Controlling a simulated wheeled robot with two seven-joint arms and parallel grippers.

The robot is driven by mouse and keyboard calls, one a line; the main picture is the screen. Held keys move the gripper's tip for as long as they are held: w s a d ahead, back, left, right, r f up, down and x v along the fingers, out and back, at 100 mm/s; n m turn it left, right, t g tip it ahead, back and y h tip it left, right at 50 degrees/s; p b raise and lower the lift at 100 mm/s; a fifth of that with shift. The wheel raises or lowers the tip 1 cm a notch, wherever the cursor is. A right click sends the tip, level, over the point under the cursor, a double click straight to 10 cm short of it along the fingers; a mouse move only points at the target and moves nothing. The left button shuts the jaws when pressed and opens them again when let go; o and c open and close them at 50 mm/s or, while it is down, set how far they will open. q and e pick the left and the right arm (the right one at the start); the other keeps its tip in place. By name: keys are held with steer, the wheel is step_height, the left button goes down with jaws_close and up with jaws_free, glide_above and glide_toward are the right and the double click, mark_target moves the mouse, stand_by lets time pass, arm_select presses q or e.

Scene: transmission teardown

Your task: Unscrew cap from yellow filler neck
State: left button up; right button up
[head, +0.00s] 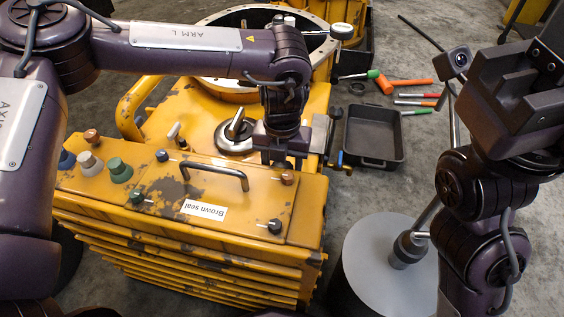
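The yellow gearbox housing (205,255) fills the middle of the head view. Small capped fittings stand at its left end: a brown one (92,136), a blue one (67,159), a cream one with a brown top (90,163) and a green one (119,170). I cannot tell which of them, if any, is the yellow filler neck's cap. My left gripper (281,159) points down over the housing's right part, well away from these fittings. Its fingers look apart, with nothing seen between them. My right gripper (520,105) is raised at the right, clear of the housing; its fingertips are not clear.
A lid with a black handle (215,167) and a "Brown seal" label (204,210) tops the housing. A silver lever fitting (236,133) stands behind. A black tray (374,138) and several coloured-handled tools, including an orange hammer (400,84), lie on the floor at right.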

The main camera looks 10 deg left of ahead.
arm_select(q)
steer(key=c, duration=0.8)
steer(key=n+p, duration=0.2)
steer(key=n, duration=0.1)
steer(key=shift+r+p, duration=0.3)
steer(key=shift+p, duration=0.1)
steer(key=shift+f+n+p, duration=0.15)
steer(key=shift+n+p, duration=0.4)
steer(key=shift+n, duration=0.45)
steer(key=shift+f, duration=0.15)
